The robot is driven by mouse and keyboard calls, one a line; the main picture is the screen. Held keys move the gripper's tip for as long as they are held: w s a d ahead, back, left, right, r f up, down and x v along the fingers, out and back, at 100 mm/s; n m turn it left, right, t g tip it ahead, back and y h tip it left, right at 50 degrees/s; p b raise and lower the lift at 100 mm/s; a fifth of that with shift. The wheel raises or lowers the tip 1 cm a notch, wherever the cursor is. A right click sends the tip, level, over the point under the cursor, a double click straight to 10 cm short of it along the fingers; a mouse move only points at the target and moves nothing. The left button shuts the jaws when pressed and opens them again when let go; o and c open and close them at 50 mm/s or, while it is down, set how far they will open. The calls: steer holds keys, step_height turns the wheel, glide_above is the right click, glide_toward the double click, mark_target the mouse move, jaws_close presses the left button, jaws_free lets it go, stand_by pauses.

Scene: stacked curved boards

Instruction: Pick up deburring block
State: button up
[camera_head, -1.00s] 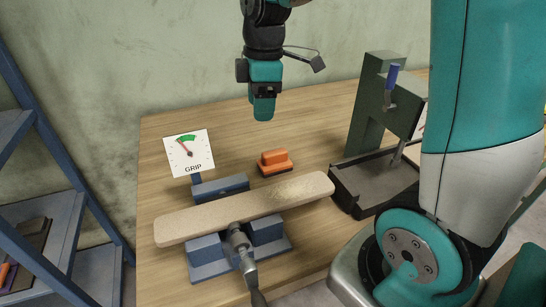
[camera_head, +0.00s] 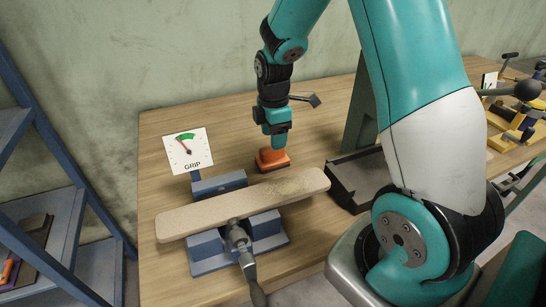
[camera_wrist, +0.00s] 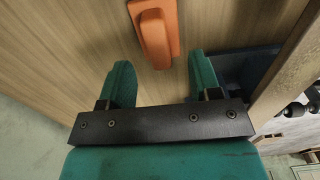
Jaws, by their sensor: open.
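The deburring block is an orange block (camera_head: 271,160) with a raised grip, lying on the wooden bench behind the clamped board. In the wrist view the orange block (camera_wrist: 154,30) lies at the top centre, ahead of the fingertips and between their lines. My gripper (camera_head: 279,142) hangs from above, close over the block in the head view. In the wrist view my gripper (camera_wrist: 160,78) has its two teal fingers spread apart with nothing between them. Whether a finger touches the block cannot be told from the head view.
A long tan board (camera_head: 245,205) sits in a blue vise (camera_head: 210,254) in front of the block. A dial sign marked GRIP (camera_head: 189,150) stands to the left. A dark tray (camera_head: 352,184) is to the right. The bench (camera_head: 160,125) is clear at the back left.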

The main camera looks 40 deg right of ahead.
steer(key=f+p, duration=0.1)
steer(key=f, duration=0.4)
steer(key=shift+w, duration=0.2)
steer(key=c, duration=1.1)
steer(key=shift+o, duration=0.2)
step_height(320, 180, up, 20)
steer(key=b, duration=0.1)
steer(key=shift+o, duration=0.7)
